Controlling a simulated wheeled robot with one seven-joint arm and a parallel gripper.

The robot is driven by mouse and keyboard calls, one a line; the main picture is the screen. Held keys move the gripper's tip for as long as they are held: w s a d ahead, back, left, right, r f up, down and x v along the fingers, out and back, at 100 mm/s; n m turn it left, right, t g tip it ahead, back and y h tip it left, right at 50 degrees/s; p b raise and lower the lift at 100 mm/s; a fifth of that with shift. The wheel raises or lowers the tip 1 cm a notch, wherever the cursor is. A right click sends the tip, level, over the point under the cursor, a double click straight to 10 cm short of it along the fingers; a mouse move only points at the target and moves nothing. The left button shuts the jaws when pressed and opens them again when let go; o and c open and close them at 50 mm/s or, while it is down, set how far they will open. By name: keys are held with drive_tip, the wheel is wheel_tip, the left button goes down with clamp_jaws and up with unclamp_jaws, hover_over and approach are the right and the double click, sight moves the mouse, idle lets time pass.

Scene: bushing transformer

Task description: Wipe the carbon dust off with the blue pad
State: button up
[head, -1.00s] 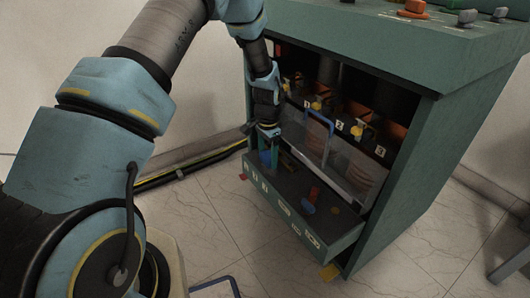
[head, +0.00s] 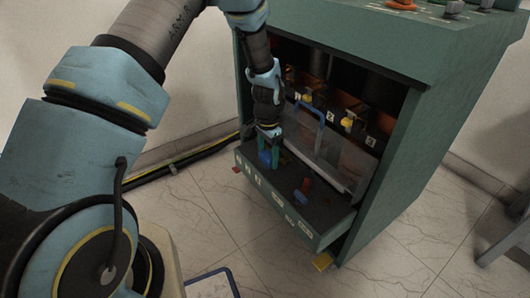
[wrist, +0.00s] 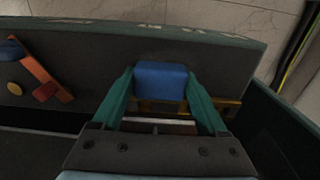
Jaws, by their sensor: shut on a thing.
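My gripper (wrist: 160,92) has green fingers closed on the sides of the blue pad (wrist: 160,80). In the head view my gripper (head: 268,142) points down over the left end of the dark pull-out tray (head: 325,212), with the blue pad (head: 264,157) at its tips. The pad is low at the tray; I cannot tell whether it touches the tray floor. I cannot make out carbon dust on the dark surfaces. The bushings behind the clear panel are partly hidden.
A clear panel with a blue handle (head: 310,108) stands behind the tray. A red-orange item (head: 305,185) and small blue and yellow pieces lie in the tray. The green cabinet (head: 425,135) has side walls and an overhanging top. Numbered tags and yellow fittings sit inside.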

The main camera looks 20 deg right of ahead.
sight(250, 148)
drive_tip(key=shift+s+d, duration=0.1)
drive_tip(key=shift+s, duration=0.5)
drive_tip(key=shift+a, duration=0.4)
drive_tip(key=shift+w+a+f+p, duration=0.1)
drive_tip(key=shift+w+a+p, duration=0.15)
drive_tip(key=shift+w, duration=0.7)
drive_tip(key=shift+w+a+p, duration=0.15)
drive_tip(key=shift+w+a, duration=0.1)
drive_tip(key=shift+w, duration=0.65)
drive_tip(key=shift+w+a+r, duration=0.1)
drive_tip(key=shift+w+a, duration=0.05)
drive_tip(key=shift+w, duration=0.85)
drive_tip(key=shift+w+a+r, duration=0.1)
drive_tip(key=shift+w, duration=0.9)
drive_tip(key=shift+w+a+f, duration=0.1)
drive_tip(key=shift+w+a, duration=0.05)
drive_tip(key=shift+w, duration=0.55)
drive_tip(key=shift+w+a, duration=0.1)
drive_tip(key=shift+w, duration=0.55)
